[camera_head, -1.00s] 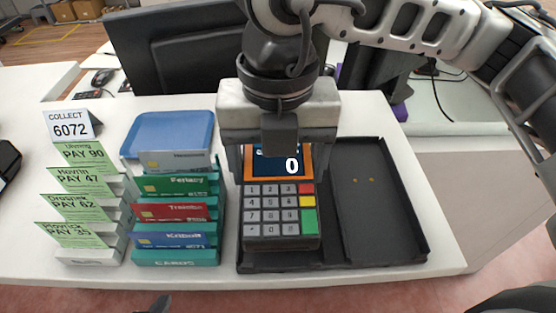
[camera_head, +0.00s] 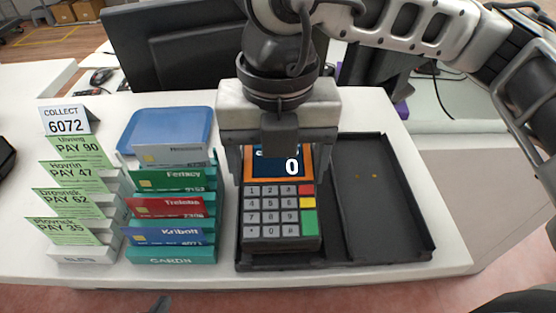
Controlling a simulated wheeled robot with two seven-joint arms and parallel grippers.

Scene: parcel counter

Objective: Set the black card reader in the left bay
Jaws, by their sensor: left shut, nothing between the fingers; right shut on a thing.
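The black card reader (camera_head: 281,217) has a lit screen showing 0 in an orange frame, grey keys and red, yellow and green keys. It lies face up in or just over the left bay of the black two-bay tray (camera_head: 408,260); whether it touches the bay floor I cannot tell. My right gripper (camera_head: 279,178) comes from above and is shut on the reader, one finger on each side near the screen. It hides the back of the left bay. The right bay (camera_head: 375,205) is empty. Only a dark tip of my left gripper (camera_head: 160,304) shows at the bottom edge, shut and empty.
Left of the tray stand a card rack (camera_head: 172,207) with several cards, a blue dish (camera_head: 167,128), and pay slips (camera_head: 68,205) behind which stands a COLLECT 6072 sign (camera_head: 66,122). A monitor (camera_head: 175,50) stands behind. Bare counter lies right of the tray.

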